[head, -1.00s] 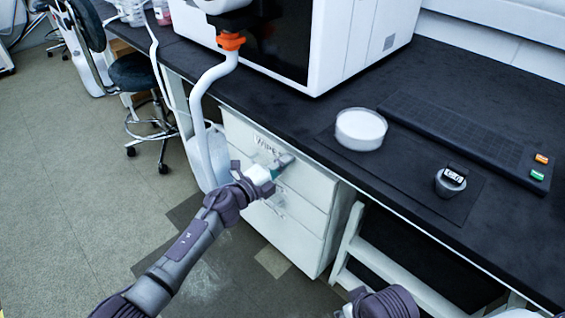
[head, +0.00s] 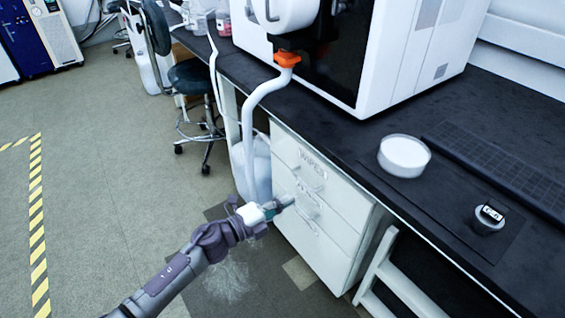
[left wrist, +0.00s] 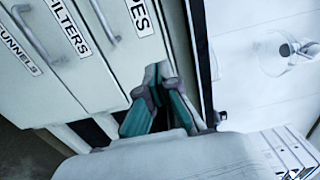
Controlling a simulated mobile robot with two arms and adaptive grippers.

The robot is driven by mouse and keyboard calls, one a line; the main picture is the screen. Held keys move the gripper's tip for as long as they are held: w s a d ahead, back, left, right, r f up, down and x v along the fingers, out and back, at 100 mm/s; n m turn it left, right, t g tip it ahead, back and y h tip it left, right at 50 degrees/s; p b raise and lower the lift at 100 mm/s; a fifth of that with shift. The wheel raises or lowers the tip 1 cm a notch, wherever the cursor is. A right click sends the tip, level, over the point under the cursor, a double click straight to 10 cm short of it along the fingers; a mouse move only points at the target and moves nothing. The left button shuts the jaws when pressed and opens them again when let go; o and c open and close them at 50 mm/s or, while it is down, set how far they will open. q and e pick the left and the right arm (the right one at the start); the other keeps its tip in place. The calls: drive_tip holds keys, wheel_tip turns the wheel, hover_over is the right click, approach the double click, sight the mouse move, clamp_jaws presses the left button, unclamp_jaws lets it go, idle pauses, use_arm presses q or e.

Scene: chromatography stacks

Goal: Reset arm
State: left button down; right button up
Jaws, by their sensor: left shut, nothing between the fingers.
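My left gripper (head: 286,203) is shut and empty in the head view. It is in front of the white drawer cabinet under the bench; I cannot tell whether it touches the cabinet. In the left wrist view the grey and teal fingers of this gripper (left wrist: 158,75) are together at the tips, with the drawer fronts behind them to the left. My right gripper is in neither view.
The white drawers (head: 290,155) are closed, with bar handles. The black bench (head: 345,140) holds a large white instrument (head: 395,60), a white round dish (head: 404,157) and a small grey device (head: 487,221). A stool (head: 193,80) stands behind. Floor at left is clear.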

use_arm(q)
drive_tip(key=s+a+f+n+t+y, duration=0.1)
drive_tip(key=s+a+f+n+y, duration=0.3)
drive_tip(key=a+f+n+y, duration=0.5)
drive_tip(key=s+a+f+n+t+y, duration=0.1)
drive_tip(key=s+a+f+n+y, duration=0.35)
drive_tip(key=n, duration=0.65)
drive_tip(key=s+a+f+n+g+p, duration=0.2)
drive_tip(key=s+f+p, duration=0.4)
drive_tip(key=s, duration=0.7)
drive_tip(key=s+a+f+n+g+y+p, duration=0.1)
drive_tip(key=s+a+f+g+p, duration=0.4)
drive_tip(key=s, duration=0.9)
drive_tip(key=s+a+f+n+g+p, duration=0.3)
drive_tip(key=s+a+f+g+p, duration=0.1)
drive_tip(key=s, duration=1)
wheel_tip(320, 180, down, 3)
drive_tip(key=a+p, duration=0.1)
drive_tip(key=p, duration=0.2)
drive_tip(key=shift+n, duration=0.4)
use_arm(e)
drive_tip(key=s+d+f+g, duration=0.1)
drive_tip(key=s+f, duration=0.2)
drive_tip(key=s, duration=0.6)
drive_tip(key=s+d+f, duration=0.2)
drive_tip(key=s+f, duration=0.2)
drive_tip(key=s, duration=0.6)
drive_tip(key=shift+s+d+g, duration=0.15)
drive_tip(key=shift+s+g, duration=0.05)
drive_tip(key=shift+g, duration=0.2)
